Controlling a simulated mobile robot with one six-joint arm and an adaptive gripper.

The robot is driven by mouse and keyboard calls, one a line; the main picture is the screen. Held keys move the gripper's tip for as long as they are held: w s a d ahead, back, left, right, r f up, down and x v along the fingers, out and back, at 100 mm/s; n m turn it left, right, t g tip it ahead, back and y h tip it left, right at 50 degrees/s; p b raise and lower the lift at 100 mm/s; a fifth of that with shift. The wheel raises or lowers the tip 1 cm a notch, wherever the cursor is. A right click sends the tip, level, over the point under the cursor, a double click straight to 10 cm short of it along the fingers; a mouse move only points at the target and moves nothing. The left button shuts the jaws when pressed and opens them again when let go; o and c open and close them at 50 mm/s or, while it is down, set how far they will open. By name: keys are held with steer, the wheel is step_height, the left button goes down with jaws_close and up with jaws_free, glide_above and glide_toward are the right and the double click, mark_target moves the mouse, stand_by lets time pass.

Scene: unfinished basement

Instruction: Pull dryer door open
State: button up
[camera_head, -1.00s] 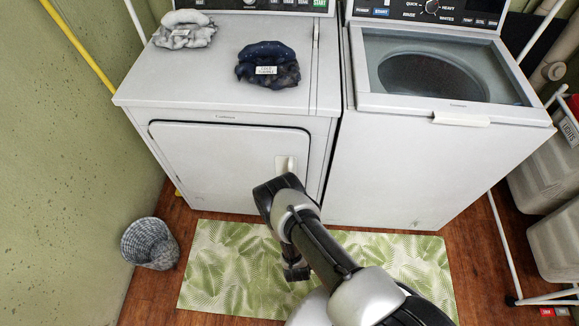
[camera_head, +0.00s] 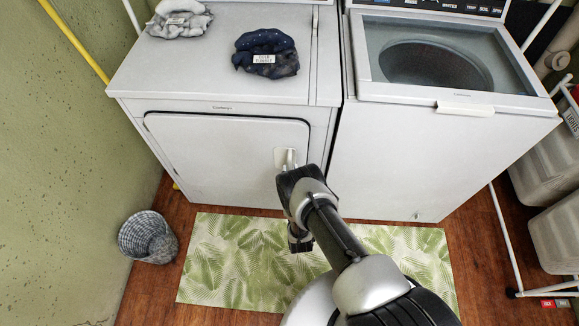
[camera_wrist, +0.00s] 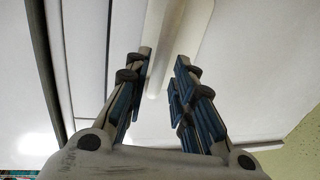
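The white dryer (camera_head: 130,80) stands at the left, and its front door (camera_head: 215,150) looks closed. The door's pale handle (camera_head: 281,156) is near the door's right edge, partly covered by my gripper in the head view. In the wrist view the handle (camera_wrist: 158,60) shows as a pale bar between and beyond the fingertips. My gripper (camera_wrist: 163,62) has its two fingers apart, one on each side of the bar's lower part. I cannot tell whether either finger touches it.
A washer (camera_head: 430,150) with its top opening showing stands close at the right. A leaf-patterned mat (camera_head: 230,262) covers the floor in front. A woven basket (camera_head: 147,237) stands by the left wall.

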mark_target(290, 166)
steer(key=shift+w+a+b, duration=0.2)
steer(key=shift+w+b, duration=0.05)
steer(key=shift+w, duration=0.85)
steer(key=shift+w+a+b, duration=0.15)
steer(key=shift+w+b, duration=0.1)
steer(key=shift+w, duration=0.8)
steer(key=shift+c, duration=0.2)
jaws_close()
